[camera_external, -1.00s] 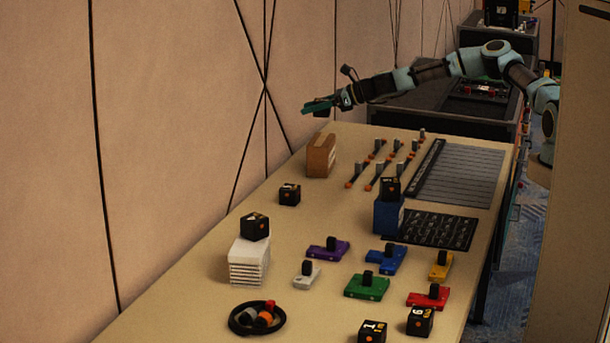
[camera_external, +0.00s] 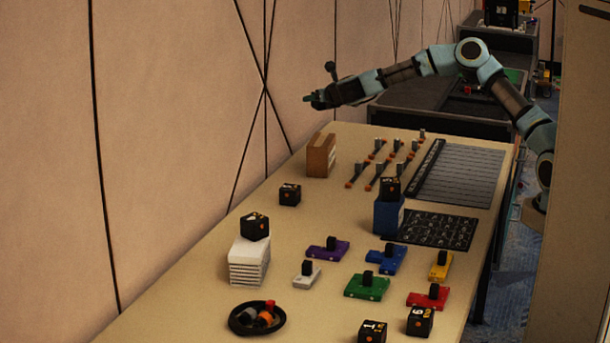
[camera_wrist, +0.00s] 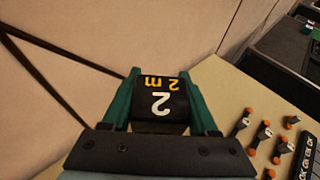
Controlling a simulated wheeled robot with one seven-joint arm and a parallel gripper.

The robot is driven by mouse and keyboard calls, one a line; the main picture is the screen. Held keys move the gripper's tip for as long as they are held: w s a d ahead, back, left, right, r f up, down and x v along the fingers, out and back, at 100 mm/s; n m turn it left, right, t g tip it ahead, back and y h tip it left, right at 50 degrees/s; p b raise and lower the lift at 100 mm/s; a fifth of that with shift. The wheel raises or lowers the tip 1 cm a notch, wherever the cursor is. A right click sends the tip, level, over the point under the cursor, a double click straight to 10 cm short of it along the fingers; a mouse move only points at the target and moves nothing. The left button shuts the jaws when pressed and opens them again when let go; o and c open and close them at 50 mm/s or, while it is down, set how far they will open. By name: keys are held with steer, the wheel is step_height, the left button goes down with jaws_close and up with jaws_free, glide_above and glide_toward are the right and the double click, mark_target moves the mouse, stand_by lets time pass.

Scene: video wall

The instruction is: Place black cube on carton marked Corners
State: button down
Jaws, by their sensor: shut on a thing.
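My gripper (camera_external: 318,99) is up in the air above the far left end of the table, near the wall. In the wrist view its teal fingers (camera_wrist: 160,76) are shut on a black cube (camera_wrist: 160,104) with a white "2" and an orange "2 m". A brown carton (camera_external: 320,158) with a pale label stands on the table below my gripper, clearly apart from it. I cannot read its label. A blue box (camera_external: 386,216) and a white stack (camera_external: 248,264) each carry another black cube, and their markings are not legible.
Other black cubes stand on the table, one (camera_external: 290,194) near the brown carton and two at the front. Sliders (camera_external: 378,165) stand right of the carton. Coloured blocks (camera_external: 366,286) and a black dish (camera_external: 257,318) are nearer. The wall (camera_external: 190,120) runs close along the left.

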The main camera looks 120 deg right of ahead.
mark_target(317, 136)
step_height(317, 136, down, 10)
steer(key=shift+r+p, duration=0.2)
steer(key=shift+p, duration=0.35)
steer(key=shift+f, duration=0.15)
steer(key=shift+c, duration=0.9)
jaws_free()
steer(key=shift+a+r, duration=0.2)
steer(key=shift+r, duration=0.05)
steer(key=b+v, duration=0.2)
steer(key=v, duration=0.9)
steer(key=shift+a, duration=0.35)
steer(key=shift+w, duration=0.1)
